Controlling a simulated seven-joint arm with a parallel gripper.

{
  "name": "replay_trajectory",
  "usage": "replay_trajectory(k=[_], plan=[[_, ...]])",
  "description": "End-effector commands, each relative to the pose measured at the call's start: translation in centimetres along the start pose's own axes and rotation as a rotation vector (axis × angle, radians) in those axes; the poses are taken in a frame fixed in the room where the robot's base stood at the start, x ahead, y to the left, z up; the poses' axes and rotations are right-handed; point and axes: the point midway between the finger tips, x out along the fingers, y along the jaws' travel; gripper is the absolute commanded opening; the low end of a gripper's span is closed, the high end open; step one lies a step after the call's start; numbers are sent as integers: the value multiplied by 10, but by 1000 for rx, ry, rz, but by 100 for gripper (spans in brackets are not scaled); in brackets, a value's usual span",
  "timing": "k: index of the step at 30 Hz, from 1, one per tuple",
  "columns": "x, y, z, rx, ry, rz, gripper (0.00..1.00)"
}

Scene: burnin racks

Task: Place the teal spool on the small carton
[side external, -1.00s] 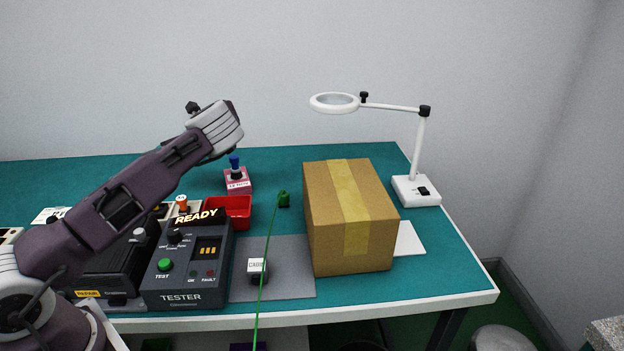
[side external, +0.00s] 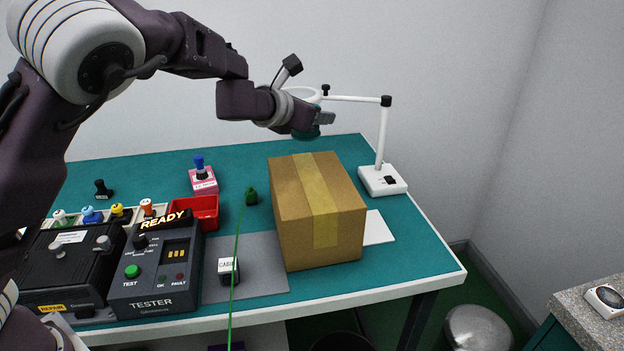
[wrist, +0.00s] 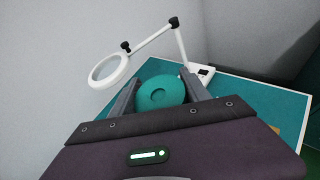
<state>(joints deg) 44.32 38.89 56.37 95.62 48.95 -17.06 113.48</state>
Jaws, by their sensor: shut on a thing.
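The teal spool (wrist: 160,94) is between the two fingers of my gripper (wrist: 158,86) in the wrist view, with its round face and centre hole showing. In the side view my gripper (side external: 318,122) is shut on the spool (side external: 306,135), which shows only partly below the fingers. The carton (side external: 320,210) is a brown taped cardboard box standing upright on the teal bench. In the side view the spool appears just above the carton's far top edge, apart from it; its exact depth over the box is unclear.
A white magnifier lamp (side external: 383,140) stands behind and right of the carton, its ring close behind my gripper. A tester (side external: 155,275), a red bin (side external: 205,210) and a pink stamp-like block (side external: 203,182) stand left. A green cord hangs in front.

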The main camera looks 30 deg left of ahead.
Motion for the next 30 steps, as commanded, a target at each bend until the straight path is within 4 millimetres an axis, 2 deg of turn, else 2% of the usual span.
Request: replay_trajectory(k=[2, 4, 9, 18, 29, 30], plan=[[-6, -15, 3, 17, -9, -45, 7], [-5, -22, -3, 25, -8, -64, 7], [9, -30, -39, 29, -8, -66, 7], [29, -37, -85, 26, -12, -65, 7], [31, -38, -89, 25, -14, -65, 7], [31, -38, -90, 25, -13, -65, 60]])
